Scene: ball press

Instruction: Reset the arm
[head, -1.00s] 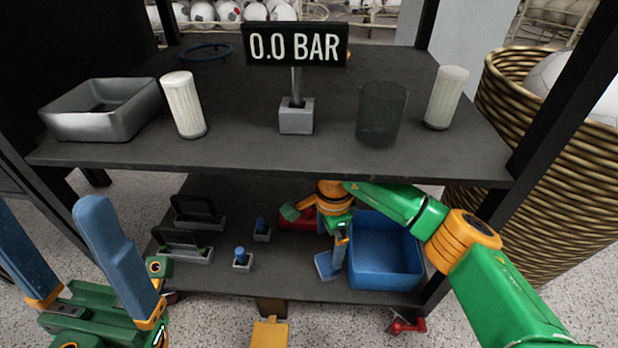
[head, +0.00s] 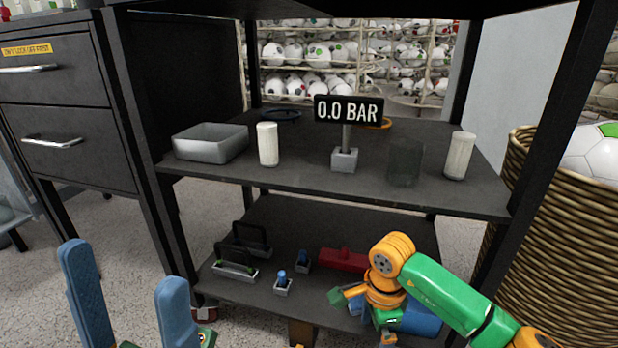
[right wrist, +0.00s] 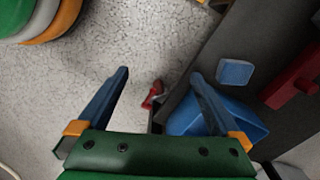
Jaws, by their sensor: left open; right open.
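My left gripper (head: 122,264) stands upright at the lower left of the head view. Its two blue fingers are apart with nothing between them. My right arm comes in from the lower right, and its wrist is in front of the lower shelf (head: 320,215). In the right wrist view my right gripper (right wrist: 160,74) is open and empty. Its right finger overlaps the blue bin (right wrist: 225,122) in the picture, and the speckled floor shows between the fingers. In the head view the bin (head: 425,322) is mostly behind the right arm.
The upper shelf holds a grey tray (head: 210,142), two white cylinders (head: 268,145) (head: 459,156), a dark cup (head: 405,162) and a "0.0 BAR" sign (head: 348,110). The lower shelf holds a red object (head: 343,260) and small blue-topped blocks (head: 283,283). A wicker basket (head: 555,230) stands right.

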